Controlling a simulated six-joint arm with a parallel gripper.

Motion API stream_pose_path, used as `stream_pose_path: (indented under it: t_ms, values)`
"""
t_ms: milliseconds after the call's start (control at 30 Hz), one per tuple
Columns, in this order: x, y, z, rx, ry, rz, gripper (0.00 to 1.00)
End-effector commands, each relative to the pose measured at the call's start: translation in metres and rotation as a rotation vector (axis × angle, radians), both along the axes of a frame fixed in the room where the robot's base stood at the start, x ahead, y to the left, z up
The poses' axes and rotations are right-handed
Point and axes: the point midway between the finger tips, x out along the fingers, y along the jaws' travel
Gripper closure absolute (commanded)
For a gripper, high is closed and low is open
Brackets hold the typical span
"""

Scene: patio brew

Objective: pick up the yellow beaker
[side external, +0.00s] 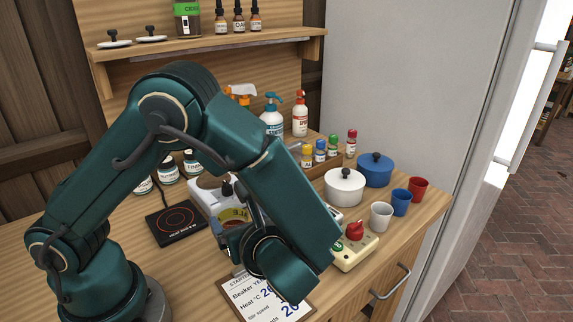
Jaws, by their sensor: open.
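A container with a yellow band and dark lettering (236,215), seemingly the yellow beaker, stands near the middle of the bench. My forearm and wrist hide much of it. My gripper (232,238) is open, close in front of the yellow band and low over the bench. Its fingertips are mostly hidden, so I cannot tell whether they touch or surround the beaker. Nothing is visibly held.
A black hotplate (176,224) lies left of the beaker. A clipboard (262,297) lies in front. A cream box with a red knob (355,247), a white pot (344,188), a blue pot (376,170) and white, blue and red cups (400,203) stand to the right.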

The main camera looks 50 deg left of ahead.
Motion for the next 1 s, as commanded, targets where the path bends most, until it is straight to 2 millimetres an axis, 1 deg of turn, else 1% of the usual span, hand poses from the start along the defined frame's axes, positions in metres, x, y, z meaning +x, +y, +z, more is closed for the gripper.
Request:
stream_pose_path:
  t_ms: [33, 100, 167, 200, 300, 467, 533, 700, 800, 1000]
  values:
    - [0.000, 0.000, -0.009, 0.003, 0.004, -0.001, 0.18]
    - [0.000, 0.000, -0.019, 0.003, 0.004, -0.001, 0.18]
    - [0.000, 0.000, -0.027, 0.003, 0.003, 0.000, 0.18]
    - [0.001, 0.006, -0.029, 0.002, 0.001, 0.004, 0.18]
    - [0.004, 0.017, -0.033, 0.000, -0.001, 0.006, 0.18]
    - [0.005, 0.025, -0.037, 0.000, 0.000, 0.003, 0.18]
    - [0.007, 0.032, -0.039, 0.000, -0.001, 0.004, 0.18]
    - [0.012, 0.055, -0.049, 0.000, 0.002, 0.007, 0.18]
    - [0.014, 0.064, -0.053, 0.000, 0.000, 0.004, 0.18]
    - [0.016, 0.068, -0.055, -0.002, -0.001, 0.001, 0.18]
